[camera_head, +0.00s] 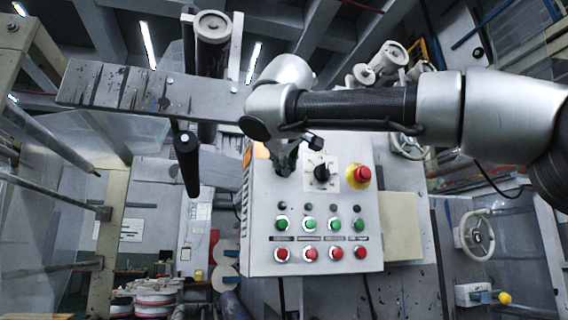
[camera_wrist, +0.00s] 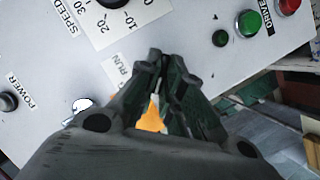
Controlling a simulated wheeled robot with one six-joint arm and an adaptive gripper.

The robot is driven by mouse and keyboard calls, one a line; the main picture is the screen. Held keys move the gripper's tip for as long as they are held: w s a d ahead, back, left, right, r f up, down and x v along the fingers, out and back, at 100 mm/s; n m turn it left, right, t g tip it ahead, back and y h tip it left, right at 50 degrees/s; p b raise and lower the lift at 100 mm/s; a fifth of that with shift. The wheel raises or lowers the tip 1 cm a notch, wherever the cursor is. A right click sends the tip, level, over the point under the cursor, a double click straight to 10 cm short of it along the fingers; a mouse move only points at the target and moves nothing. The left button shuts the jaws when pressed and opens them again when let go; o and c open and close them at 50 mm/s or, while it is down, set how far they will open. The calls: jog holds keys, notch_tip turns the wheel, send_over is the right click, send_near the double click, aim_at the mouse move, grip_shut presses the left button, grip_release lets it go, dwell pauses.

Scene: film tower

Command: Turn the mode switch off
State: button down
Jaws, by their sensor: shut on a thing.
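The mode switch is on the upper left of a grey control panel (camera_head: 258,238), and my fingers hide nearly all of it. My gripper (camera_head: 285,166) reaches the panel face from above, left of the black speed dial (camera_head: 321,173). In the wrist view my gripper (camera_wrist: 168,68) has its fingers close together on the switch, beside a RUN label (camera_wrist: 119,71). Which way the switch points cannot be seen. An orange patch (camera_wrist: 152,117) shows between the fingers.
A red emergency stop (camera_head: 361,175) on a yellow base sits right of the dial. Green buttons (camera_head: 309,224) and red buttons (camera_head: 309,254) line the lower panel. A POWER label (camera_wrist: 25,124) and a black button (camera_wrist: 8,102) lie left in the wrist view.

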jog(key=shift+f, duration=0.15)
jog(key=c, duration=1.6)
grip_release()
jog(key=shift+o, duration=0.2)
jog(key=v, duration=1.2)
